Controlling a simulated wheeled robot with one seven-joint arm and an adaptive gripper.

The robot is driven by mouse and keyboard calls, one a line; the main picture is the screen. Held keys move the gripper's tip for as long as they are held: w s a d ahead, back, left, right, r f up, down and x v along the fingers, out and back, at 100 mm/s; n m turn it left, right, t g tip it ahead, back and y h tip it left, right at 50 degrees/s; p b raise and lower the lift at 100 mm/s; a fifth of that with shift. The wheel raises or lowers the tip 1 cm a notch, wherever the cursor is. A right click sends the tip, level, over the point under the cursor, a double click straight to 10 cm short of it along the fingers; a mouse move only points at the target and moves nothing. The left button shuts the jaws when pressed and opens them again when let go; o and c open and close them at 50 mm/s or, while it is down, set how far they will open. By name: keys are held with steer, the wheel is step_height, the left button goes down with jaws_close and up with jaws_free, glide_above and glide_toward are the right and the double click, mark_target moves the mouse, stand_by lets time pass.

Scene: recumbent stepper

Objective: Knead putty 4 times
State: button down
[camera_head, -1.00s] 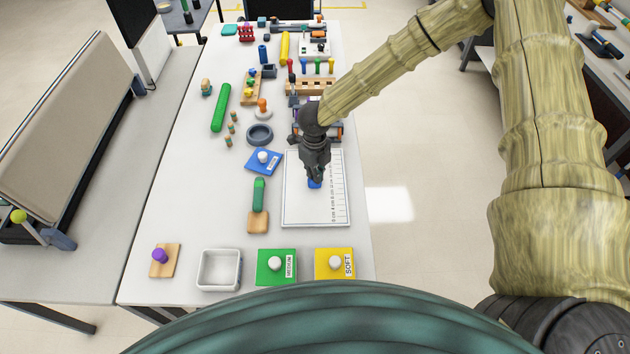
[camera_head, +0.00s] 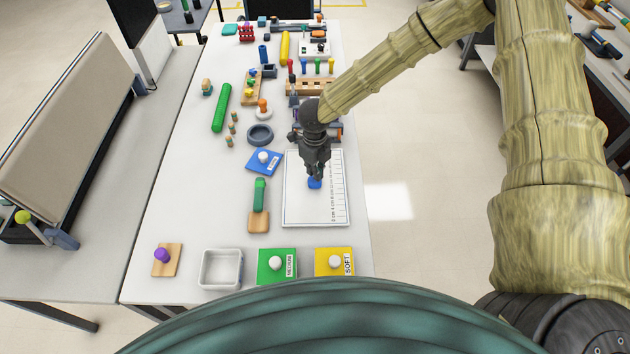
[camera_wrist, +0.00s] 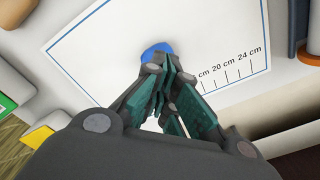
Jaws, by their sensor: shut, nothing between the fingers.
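The blue putty (camera_head: 314,183) lies on the white ruled board (camera_head: 300,212), near its upper middle. It also shows in the wrist view (camera_wrist: 156,50), just beyond my fingertips and partly hidden by them. My gripper (camera_head: 316,174) is shut and empty, pointing down directly over the putty. In the wrist view my gripper's fingers (camera_wrist: 168,75) are close together. I cannot tell whether the tips touch the putty.
A blue card with a white knob (camera_head: 263,160) and a green-handled roller (camera_head: 259,195) lie left of the board. A white tray (camera_head: 221,284), green card (camera_head: 290,268) and yellow card (camera_head: 322,266) line the front edge. Pegs and a rack (camera_head: 311,86) stand behind.

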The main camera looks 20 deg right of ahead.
steer(key=shift+f, duration=0.1)
steer(key=shift+f, duration=0.45)
steer(key=shift+f, duration=0.3)
stand_by(1.1)
steer(key=shift+r+p, duration=0.6)
steer(key=shift+r, duration=0.25)
steer(key=shift+f, duration=0.2)
steer(key=shift+f, duration=0.45)
steer(key=shift+f+b, duration=0.25)
steer(key=shift+b, duration=0.05)
stand_by(1.0)
